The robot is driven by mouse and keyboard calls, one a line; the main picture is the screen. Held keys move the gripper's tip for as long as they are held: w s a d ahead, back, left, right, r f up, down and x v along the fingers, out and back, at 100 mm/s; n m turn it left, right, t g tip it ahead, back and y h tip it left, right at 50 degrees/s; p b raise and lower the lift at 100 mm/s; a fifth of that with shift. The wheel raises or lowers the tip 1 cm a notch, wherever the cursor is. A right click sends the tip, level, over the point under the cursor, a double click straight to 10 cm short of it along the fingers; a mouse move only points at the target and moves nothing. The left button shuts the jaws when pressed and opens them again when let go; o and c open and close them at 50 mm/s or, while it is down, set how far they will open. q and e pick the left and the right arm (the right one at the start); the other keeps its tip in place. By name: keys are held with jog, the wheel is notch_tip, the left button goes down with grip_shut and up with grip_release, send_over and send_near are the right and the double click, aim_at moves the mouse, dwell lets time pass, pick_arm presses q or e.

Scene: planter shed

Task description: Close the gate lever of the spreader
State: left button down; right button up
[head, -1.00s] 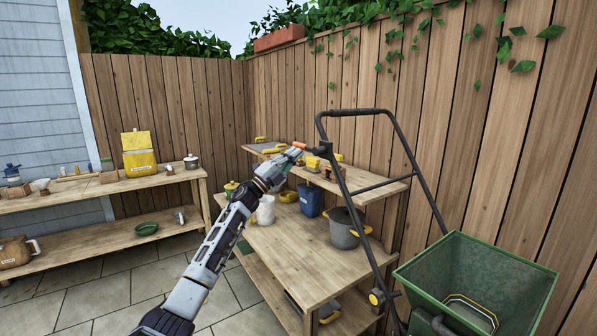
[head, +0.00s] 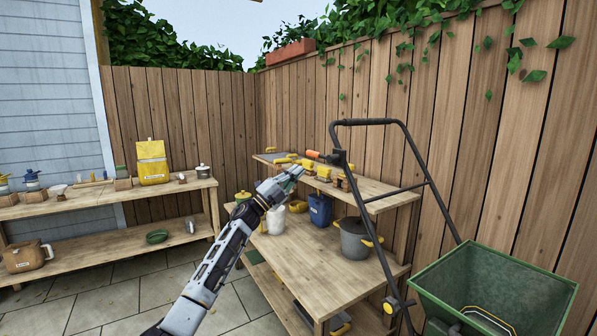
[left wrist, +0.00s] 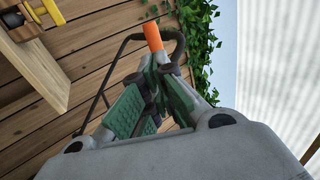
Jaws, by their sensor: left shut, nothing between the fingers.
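The green spreader hopper (head: 495,270) stands at the lower right, with its black tube handle (head: 385,122) rising to the left. The gate lever has an orange grip (head: 313,154), which points left from a black bracket (head: 338,157) on the handle. I cannot tell its setting. My left gripper (head: 295,170) is shut and empty, just below and left of the orange grip in the head view. In the left wrist view the orange grip (left wrist: 151,34) shows just beyond the green-padded fingers (left wrist: 163,68); I cannot tell whether they touch. My right gripper is out of view.
A wooden bench (head: 315,262) behind the handle holds a grey pot (head: 354,240), a blue container (head: 320,210) and a white one. Its upper shelf (head: 375,190) carries small yellow items. Another bench (head: 95,192) stands at left. A plank fence closes the back.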

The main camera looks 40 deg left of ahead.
pick_arm(q)
jog(key=v, duration=0.8)
jog(key=shift+f, duration=0.3)
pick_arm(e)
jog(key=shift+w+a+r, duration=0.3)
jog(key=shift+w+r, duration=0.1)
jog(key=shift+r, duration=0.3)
pick_arm(q)
jog(key=shift+s, duration=0.15)
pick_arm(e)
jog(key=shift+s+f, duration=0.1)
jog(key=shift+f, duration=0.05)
